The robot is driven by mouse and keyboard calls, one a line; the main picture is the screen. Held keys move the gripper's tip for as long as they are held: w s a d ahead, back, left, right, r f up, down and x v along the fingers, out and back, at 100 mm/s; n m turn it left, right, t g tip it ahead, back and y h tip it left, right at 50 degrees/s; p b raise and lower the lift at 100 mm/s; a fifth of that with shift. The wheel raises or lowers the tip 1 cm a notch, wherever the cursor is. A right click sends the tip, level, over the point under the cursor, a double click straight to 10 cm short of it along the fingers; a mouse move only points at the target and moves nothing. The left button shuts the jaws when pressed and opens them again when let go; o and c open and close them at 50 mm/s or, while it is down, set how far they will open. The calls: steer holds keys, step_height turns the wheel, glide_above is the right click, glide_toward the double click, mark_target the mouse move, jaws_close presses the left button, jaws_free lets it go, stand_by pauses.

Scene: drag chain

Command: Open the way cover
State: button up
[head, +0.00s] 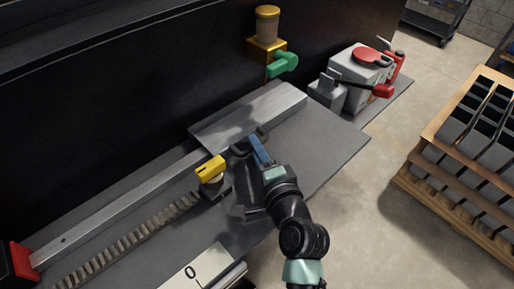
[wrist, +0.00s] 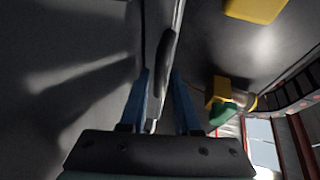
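The way cover (head: 262,112) is a long grey metal plate on the machine bed in the head view. A dark handle (wrist: 166,62) stands at its near edge. My gripper (head: 256,146) is at this handle, with its blue fingers pointing towards the cover. In the wrist view my gripper (wrist: 160,85) has its two blue fingers apart, one on each side of the handle. The handle is nearer the right finger, and a gap shows beside the left one. In the head view the fingers partly hide the handle.
A segmented drag chain (head: 130,240) and a yellow block (head: 210,168) lie left of my gripper. A yellow unit with a green part (head: 283,63) stands behind the cover. Grey boxes with red items (head: 362,78) stand at the bed's right end. A wooden crate (head: 440,165) stands across open floor.

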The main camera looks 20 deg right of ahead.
jaws_close()
stand_by(1.3)
